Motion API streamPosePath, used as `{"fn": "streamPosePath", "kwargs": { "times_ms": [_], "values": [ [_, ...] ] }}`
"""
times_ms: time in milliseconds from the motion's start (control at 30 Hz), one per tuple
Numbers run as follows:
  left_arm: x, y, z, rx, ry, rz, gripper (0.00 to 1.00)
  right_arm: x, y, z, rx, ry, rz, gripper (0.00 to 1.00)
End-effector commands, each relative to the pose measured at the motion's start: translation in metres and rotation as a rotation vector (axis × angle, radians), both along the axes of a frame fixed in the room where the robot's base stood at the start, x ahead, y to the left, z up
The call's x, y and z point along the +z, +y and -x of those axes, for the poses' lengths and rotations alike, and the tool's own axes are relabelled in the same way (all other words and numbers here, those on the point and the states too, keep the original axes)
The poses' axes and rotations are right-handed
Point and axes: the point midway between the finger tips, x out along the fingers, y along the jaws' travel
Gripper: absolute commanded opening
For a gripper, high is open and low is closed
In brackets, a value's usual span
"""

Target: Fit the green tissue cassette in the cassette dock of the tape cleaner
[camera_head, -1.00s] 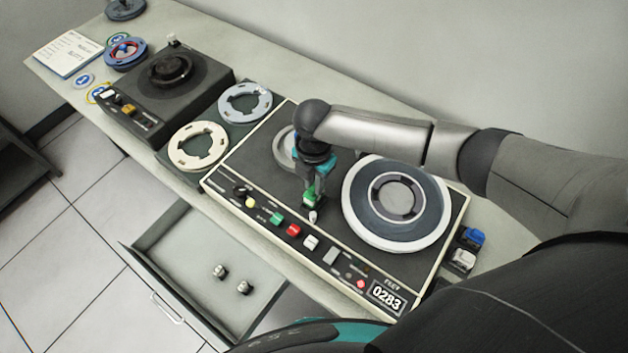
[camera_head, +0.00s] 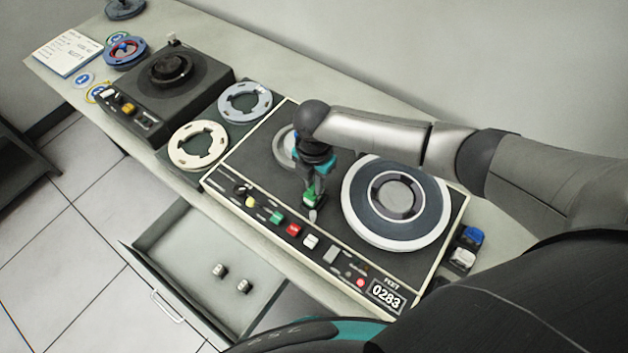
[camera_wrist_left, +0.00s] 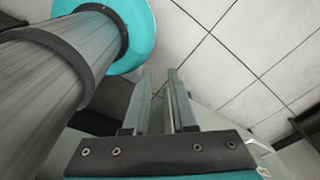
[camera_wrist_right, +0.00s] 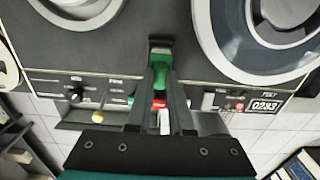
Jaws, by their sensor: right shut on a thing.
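The tape cleaner (camera_head: 268,155) is the large dark deck with a pale rim, a big reel on its right and a counter reading 0283. My right gripper (camera_head: 311,199) is over the deck's middle, pointing down, and shut on the green tissue cassette (camera_head: 310,191). In the right wrist view the green cassette (camera_wrist_right: 160,62) lies between the fingertips, at the dark dock (camera_wrist_right: 160,43) between the two reels. I cannot tell whether it is seated. My left gripper (camera_wrist_left: 161,75) is open and empty, with only floor beyond its fingers.
Blue and white cassettes (camera_head: 468,246) sit right of the deck. Two loose reels (camera_head: 198,146) and a smaller dark machine (camera_head: 165,90) stand to the left. An open drawer (camera_head: 190,255) with two small metal pieces juts out below the bench front.

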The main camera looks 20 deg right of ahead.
Motion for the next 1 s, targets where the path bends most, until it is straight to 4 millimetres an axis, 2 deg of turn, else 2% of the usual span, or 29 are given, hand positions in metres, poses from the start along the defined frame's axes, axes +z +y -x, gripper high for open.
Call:
{"fn": "streamPosePath", "kwargs": {
  "times_ms": [533, 1000],
  "values": [
    [-0.01, 0.0, 0.0, 0.0, -0.001, 0.0, 0.25, -0.015, 0.0, 0.0, 0.001, 0.0, -0.001, 0.0],
    [-0.009, 0.0, 0.0, 0.0, -0.001, 0.0, 0.25, -0.015, 0.0, 0.0, 0.0, 0.0, 0.0, 0.0]
  ]
}}
